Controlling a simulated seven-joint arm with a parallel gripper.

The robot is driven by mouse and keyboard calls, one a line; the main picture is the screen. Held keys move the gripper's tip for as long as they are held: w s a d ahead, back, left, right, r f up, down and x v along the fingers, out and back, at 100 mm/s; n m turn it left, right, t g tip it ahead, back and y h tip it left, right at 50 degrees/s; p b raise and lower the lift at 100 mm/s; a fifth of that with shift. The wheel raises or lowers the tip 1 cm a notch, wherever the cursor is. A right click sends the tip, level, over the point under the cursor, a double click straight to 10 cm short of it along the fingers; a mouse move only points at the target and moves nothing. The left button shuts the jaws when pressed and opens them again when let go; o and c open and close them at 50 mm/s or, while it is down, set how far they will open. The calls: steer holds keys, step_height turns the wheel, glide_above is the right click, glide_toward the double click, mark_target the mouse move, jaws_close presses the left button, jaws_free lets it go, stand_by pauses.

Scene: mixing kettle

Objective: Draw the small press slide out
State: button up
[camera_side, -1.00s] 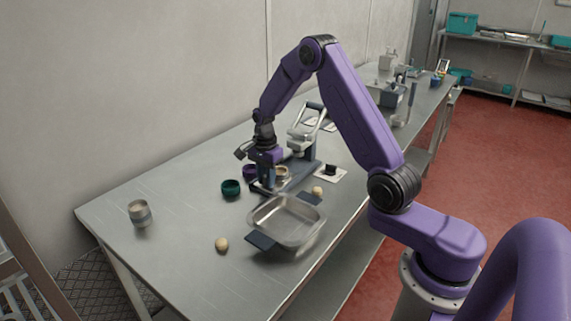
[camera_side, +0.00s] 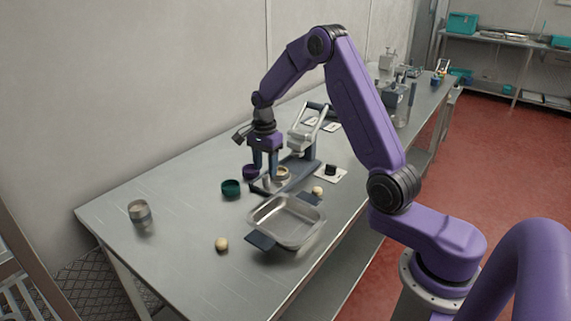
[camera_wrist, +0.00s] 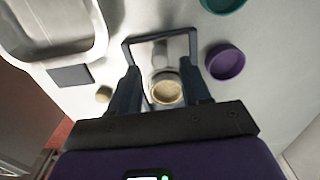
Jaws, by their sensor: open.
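The small press (camera_side: 301,150) stands on the table with its silver lever raised and a dark base. Its slide (camera_side: 270,187) is at the near end of the base; a small round cup with tan filling (camera_side: 282,172) sits there. In the wrist view the slide's dark rectangular loop handle (camera_wrist: 128,45) lies beyond my fingers, and the cup (camera_wrist: 166,91) shows between them. My gripper (camera_side: 264,168) is open and points down above the slide end, apart from the handle as far as I can see. Its fingers (camera_wrist: 162,88) flank the cup in the wrist view; contact is unclear.
A green cup (camera_side: 231,188) and a purple cup (camera_side: 249,171) stand left of the press. A steel tray (camera_side: 288,222) is in front. Dough balls (camera_side: 221,244) lie nearby. A metal tin (camera_side: 139,211) stands at the left, where the table is mostly clear.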

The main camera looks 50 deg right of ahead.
step_height(320, 180, up, 9)
steer(key=shift+r, duration=0.2)
stand_by(0.9)
